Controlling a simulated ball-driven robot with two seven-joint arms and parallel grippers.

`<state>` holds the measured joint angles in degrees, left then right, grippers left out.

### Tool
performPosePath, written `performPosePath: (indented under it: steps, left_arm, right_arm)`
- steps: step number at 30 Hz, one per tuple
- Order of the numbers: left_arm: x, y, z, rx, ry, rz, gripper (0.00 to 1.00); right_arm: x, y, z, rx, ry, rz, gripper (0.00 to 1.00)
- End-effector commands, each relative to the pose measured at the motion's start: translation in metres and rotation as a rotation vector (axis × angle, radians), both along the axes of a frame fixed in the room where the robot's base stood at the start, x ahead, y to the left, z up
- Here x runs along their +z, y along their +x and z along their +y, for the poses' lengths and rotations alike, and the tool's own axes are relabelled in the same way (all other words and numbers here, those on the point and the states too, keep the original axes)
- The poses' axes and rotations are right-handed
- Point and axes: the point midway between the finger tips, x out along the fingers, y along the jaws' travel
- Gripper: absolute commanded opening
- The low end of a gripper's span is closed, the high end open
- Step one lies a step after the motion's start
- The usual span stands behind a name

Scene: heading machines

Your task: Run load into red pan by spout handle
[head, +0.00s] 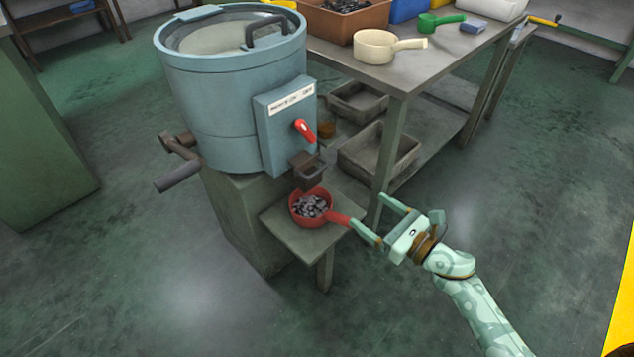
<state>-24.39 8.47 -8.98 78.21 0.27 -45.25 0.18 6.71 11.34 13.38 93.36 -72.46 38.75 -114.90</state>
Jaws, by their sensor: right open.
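The blue-grey drum machine (225,110) stands on a pedestal with a lid on top. A red spout handle (304,130) sits on its front box, tilted down to the right. The dark spout (308,172) is below it. The red pan (297,217) stands upright on a small shelf under the spout and holds a heap of small grey metal pieces (312,206). Its red handle points right, toward my right gripper. My right gripper (366,218) is open, its fingers spread around or just beyond the end of the pan handle; contact is unclear. My left gripper is out of view.
A grey table (420,72) behind right carries a brown bin (343,22), a cream pan (374,46), and a green scoop (437,22). Grey trays lie on its lower shelf. A crank (178,181) juts left from the machine. Floor in front is clear.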

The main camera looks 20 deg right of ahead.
Motion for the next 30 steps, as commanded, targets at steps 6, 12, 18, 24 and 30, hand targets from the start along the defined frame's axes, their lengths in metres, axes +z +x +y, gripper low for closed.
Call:
performPosePath:
  steps: [6, 12, 18, 24, 30]
  left_arm:
    - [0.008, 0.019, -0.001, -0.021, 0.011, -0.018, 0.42]
    - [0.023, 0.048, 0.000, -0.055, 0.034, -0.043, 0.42]
    - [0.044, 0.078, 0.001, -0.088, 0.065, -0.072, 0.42]
    - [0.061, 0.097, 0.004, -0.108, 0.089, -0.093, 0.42]
    - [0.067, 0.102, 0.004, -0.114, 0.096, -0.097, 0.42]
  right_arm:
    - [0.004, 0.031, 0.011, 0.004, -0.017, -0.014, 0.82]
    - [0.002, 0.080, 0.028, 0.002, -0.015, -0.012, 0.82]
    - [0.000, 0.122, 0.044, 0.002, -0.013, -0.008, 0.82]
    - [0.001, 0.147, 0.053, 0.002, -0.012, -0.008, 0.82]
    - [0.003, 0.153, 0.055, 0.002, -0.014, -0.008, 0.82]
